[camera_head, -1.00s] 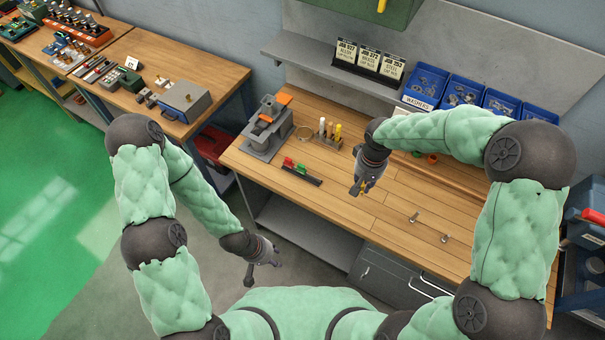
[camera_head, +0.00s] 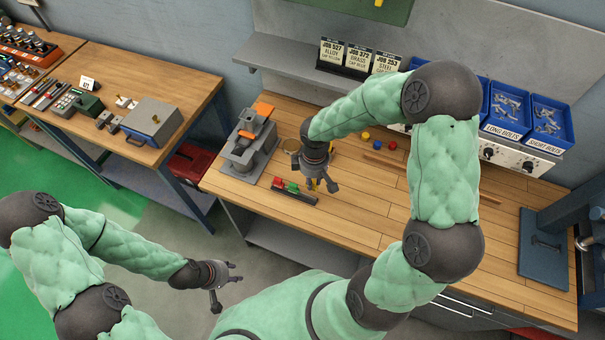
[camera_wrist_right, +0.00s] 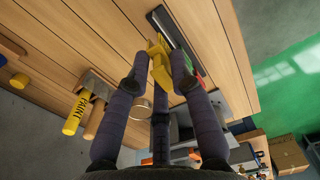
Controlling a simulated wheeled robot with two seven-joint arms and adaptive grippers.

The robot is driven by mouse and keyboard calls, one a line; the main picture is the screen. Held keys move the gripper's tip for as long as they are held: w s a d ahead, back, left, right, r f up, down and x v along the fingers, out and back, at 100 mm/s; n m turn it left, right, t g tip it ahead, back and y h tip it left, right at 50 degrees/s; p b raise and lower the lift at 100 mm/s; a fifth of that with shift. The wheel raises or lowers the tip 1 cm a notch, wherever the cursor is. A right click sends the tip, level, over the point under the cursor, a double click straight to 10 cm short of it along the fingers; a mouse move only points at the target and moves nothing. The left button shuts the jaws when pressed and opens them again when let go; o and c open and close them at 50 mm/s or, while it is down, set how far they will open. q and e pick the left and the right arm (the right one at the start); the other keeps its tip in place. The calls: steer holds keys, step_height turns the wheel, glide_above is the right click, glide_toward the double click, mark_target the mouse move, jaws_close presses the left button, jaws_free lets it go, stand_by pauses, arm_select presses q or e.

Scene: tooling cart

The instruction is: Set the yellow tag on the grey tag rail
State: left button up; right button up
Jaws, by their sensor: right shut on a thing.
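The yellow tag (camera_wrist_right: 160,62) is a small block between the fingers of my right gripper (camera_wrist_right: 158,68), shut on it. In the head view this gripper (camera_head: 322,186) is over the bench, at the right end of the dark grey tag rail (camera_head: 308,199). In the right wrist view the rail (camera_wrist_right: 168,30) lies just beyond the tag; I cannot tell whether they touch. A red tag (camera_head: 279,183) and a green tag (camera_head: 292,187) stand on the rail's left part. My left gripper (camera_head: 232,285) is open and empty, off the bench's front.
A grey fixture with orange parts (camera_head: 248,150) stands behind the rail. In the right wrist view a yellow-handled tool marked PAINT (camera_wrist_right: 74,118) lies nearby. Blue bins (camera_head: 507,110) line the back. A blue press (camera_head: 545,245) is at right. My right arm hides mid-bench.

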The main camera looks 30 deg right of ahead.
steer(key=shift+w+a+f+n, duration=0.25)
steer(key=shift+w+f+n, duration=0.15)
steer(key=shift+w, duration=0.1)
steer(key=shift+s+f+b, duration=0.25)
steer(key=shift+f+b, duration=0.2)
steer(key=shift+b, duration=0.15)
steer(key=shift+w+f+b, duration=0.15)
steer(key=shift+f+b, duration=1)
steer(key=shift+f, duration=0.4)
steer(key=shift+f+b, duration=1.15)
steer(key=shift+b, duration=0.05)
stand_by(0.6)
steer(key=o, duration=1.3)
steer(key=shift+r, duration=0.1)
